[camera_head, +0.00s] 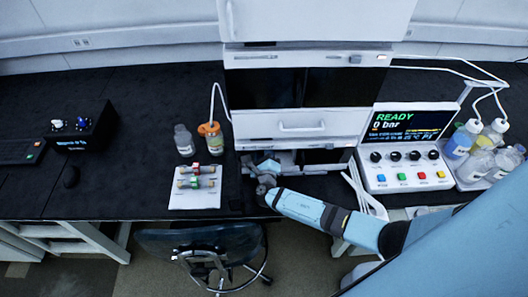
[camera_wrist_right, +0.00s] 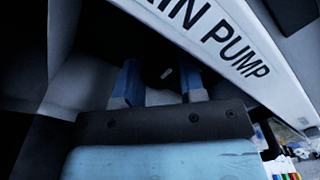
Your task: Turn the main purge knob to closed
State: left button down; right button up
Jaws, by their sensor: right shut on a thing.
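The dark purge knob (camera_wrist_right: 166,74), with a small white mark on it, shows between the two blue fingers of my right gripper (camera_wrist_right: 160,88) in the right wrist view. My right gripper is shut on this knob, below a white panel whose visible letters read "AIN PUMP" (camera_wrist_right: 228,40). In the head view my right gripper (camera_head: 267,168) reaches the lower front left of the white stack (camera_head: 285,125) and hides the knob. The knob's exact angle is hard to read in the dark picture. My left gripper is not in view.
A control box (camera_head: 400,180) with a screen reading "READY 0 bar" stands right of the stack. A white tray (camera_head: 190,200) with small columns lies left of my gripper, with bottles behind it. A stool (camera_head: 205,240) stands in front of the black bench.

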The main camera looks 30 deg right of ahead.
jog(key=o, duration=0.7)
jog(key=shift+c, duration=0.2)
jog(key=v, duration=0.7)
jog(key=shift+s+b, duration=0.3)
jog(key=shift+b, duration=0.1)
jog(key=shift+a, duration=0.15)
jog(key=shift+f, duration=0.1)
